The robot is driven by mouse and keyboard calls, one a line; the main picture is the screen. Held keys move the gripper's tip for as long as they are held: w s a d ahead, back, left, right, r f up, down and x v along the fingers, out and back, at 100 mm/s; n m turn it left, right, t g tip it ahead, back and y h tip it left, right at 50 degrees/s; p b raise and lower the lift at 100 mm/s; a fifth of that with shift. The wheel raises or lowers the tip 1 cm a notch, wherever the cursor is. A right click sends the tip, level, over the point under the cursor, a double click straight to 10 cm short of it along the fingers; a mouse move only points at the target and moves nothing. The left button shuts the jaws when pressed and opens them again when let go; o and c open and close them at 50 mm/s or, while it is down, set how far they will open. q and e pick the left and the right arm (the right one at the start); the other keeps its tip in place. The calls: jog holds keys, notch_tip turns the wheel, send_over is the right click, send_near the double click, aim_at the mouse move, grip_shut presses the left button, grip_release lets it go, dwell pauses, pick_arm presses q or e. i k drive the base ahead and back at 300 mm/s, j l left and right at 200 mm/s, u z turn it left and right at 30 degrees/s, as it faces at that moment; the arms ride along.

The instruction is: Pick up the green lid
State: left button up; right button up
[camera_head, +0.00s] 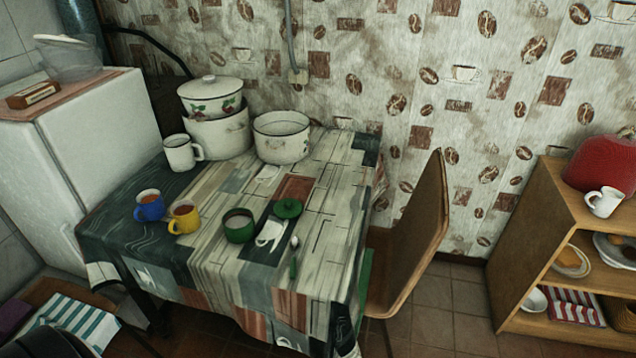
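A round green lid with a small knob (288,208) lies on the patterned tablecloth of the table (330,190). It is right of and slightly behind a small green pot (239,226), which is open and holds something pale. The lid appears flat, with its knob up, and nothing covers it. Neither of my grippers shows in the head view.
Blue (149,206) and yellow (184,217) mugs stand left of the pot. A spoon (294,258) lies in front of the lid. White enamel pots (282,138) and a white mug (181,153) stand behind. A wooden chair (418,235) is at the table's right side.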

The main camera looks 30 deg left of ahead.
aim_at(288, 208)
jog(key=u, duration=1.45)
jog(key=i+j, duration=0.2)
jog(key=j, duration=0.2)
jog(key=i+j, duration=0.2)
jog(key=j, duration=0.15)
jog(key=i+j, duration=0.2)
jog(key=j, duration=0.2)
jog(key=u, duration=0.05)
